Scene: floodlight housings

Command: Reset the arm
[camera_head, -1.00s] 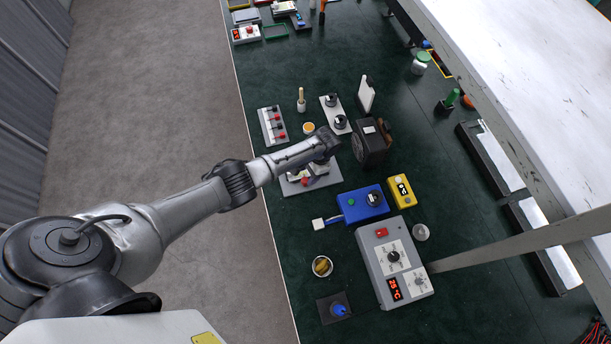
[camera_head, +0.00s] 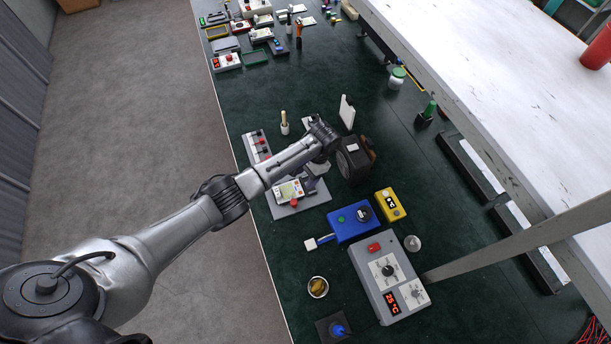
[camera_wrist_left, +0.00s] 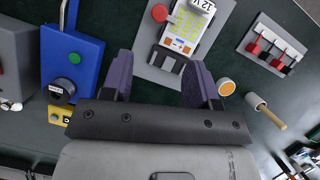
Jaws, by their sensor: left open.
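My left arm comes in from the left over the green bench (camera_head: 400,190). My left gripper (camera_head: 316,168) points down near the grey base plate (camera_head: 297,203); the wrist hides part of it in the head view. In the left wrist view its two purple fingers (camera_wrist_left: 158,82) are apart, with nothing seen between them. Past them lies the grey plate (camera_wrist_left: 151,62) with a red button (camera_wrist_left: 160,13) and a light display panel. A black boxy housing (camera_head: 353,160) stands just right of the wrist in the head view. My right gripper is not in view.
A blue box (camera_head: 352,222), yellow box (camera_head: 390,204) and grey control box (camera_head: 388,280) stand near the arm. A white raised shelf (camera_head: 480,70) bounds the right.

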